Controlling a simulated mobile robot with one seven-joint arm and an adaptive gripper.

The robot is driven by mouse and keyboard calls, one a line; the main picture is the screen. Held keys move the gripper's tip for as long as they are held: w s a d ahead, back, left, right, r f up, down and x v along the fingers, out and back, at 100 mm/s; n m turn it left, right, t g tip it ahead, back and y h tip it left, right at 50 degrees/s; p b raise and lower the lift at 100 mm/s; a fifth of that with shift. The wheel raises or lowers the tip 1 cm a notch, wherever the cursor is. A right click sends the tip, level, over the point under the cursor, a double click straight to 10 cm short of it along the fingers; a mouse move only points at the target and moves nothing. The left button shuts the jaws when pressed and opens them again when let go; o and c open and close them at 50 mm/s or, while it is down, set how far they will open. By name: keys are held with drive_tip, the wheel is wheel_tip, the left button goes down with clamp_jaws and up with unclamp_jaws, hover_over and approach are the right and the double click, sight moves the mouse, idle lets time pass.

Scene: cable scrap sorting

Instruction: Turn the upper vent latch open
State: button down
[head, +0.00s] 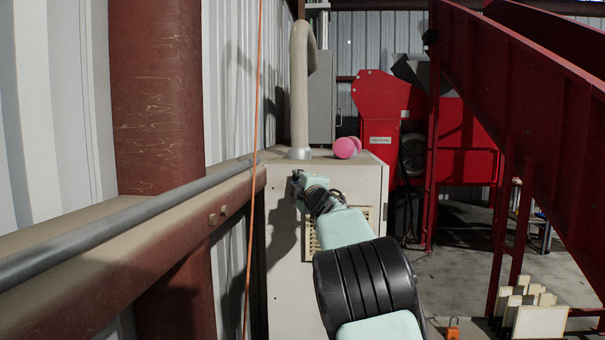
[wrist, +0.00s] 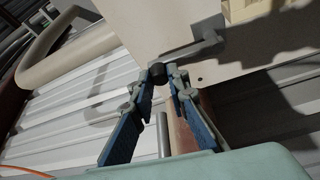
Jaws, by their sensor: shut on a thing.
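A grey latch lever (wrist: 195,51) with a dark round knob (wrist: 157,72) at its end sits on a beige cabinet face (wrist: 140,30) in the wrist view. The lever runs from the knob up and right to a thicker grey end. My gripper (wrist: 160,84) reaches the knob, with its blue-padded fingers narrowing to it, one tip on each side. It is shut on the knob. In the head view my gripper (head: 298,184) is at the upper front of the cabinet (head: 285,285). It hides the latch there.
A slatted vent panel (head: 311,232) is partly behind my arm. A pink round thing (head: 345,148) and a beige pipe (head: 299,90) stand on the cabinet top. A rusty beam with a grey rail (head: 130,228) runs along the left. A hanging orange cord (head: 254,120) passes near the cabinet.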

drive_tip(key=shift+w+a+r+n+g+p, duration=0.1)
drive_tip(key=shift+a+n+g+p, duration=0.2)
drive_tip(key=shift+a+n+p, duration=0.3)
drive_tip(key=c, duration=2.2)
unclamp_jaws()
drive_tip(key=shift+o, duration=0.2)
drive_tip(key=s+d, duration=0.2)
drive_tip(key=s, duration=0.9)
drive_tip(key=shift+s+d+f, duration=0.25)
drive_tip(key=shift+s, duration=0.15)
